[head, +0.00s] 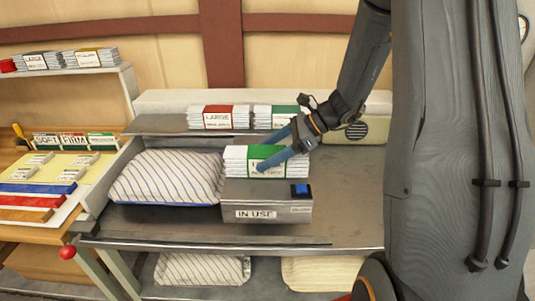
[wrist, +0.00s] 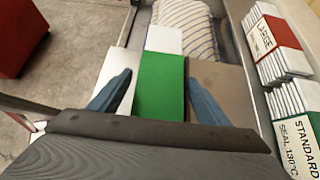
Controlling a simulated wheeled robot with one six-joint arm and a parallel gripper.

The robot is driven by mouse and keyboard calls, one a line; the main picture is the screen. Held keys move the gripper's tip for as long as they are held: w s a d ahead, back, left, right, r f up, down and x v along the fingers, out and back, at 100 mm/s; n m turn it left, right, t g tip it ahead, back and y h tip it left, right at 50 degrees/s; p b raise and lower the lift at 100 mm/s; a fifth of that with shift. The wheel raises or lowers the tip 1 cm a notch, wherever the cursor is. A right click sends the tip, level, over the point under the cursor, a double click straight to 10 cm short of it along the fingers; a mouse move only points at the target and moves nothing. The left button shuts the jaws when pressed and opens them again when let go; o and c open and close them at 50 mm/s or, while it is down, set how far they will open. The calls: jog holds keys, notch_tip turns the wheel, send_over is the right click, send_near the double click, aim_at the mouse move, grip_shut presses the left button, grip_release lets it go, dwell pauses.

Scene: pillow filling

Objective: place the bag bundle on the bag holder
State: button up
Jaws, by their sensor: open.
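The bag bundle (head: 236,160) is a stack of white bags with a green band, lying flat on top of the grey metal box labelled IN USE (head: 258,205), apparently the bag holder. In the wrist view the bundle (wrist: 160,85) lies between my two blue fingers, over a brown-grey metal surface (wrist: 222,80). My gripper (head: 272,155) is open, its fingers either side of the bundle's green band. A gap shows between the right finger and the band in the wrist view.
A striped pillow (head: 165,178) lies left of the box. A red-banded LARGE bundle (head: 218,117) and a green-banded STANDARD bundle (head: 275,115) sit on the shelf behind. A blue button (head: 300,190) is on the box. Bare metal bench (head: 345,205) lies to the right.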

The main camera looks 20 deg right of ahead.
jog(key=shift+d+r, duration=0.3)
jog(key=shift+d, duration=0.05)
jog(key=b+v, duration=0.3)
jog(key=v, duration=0.8)
jog(key=shift+s+r, duration=0.1)
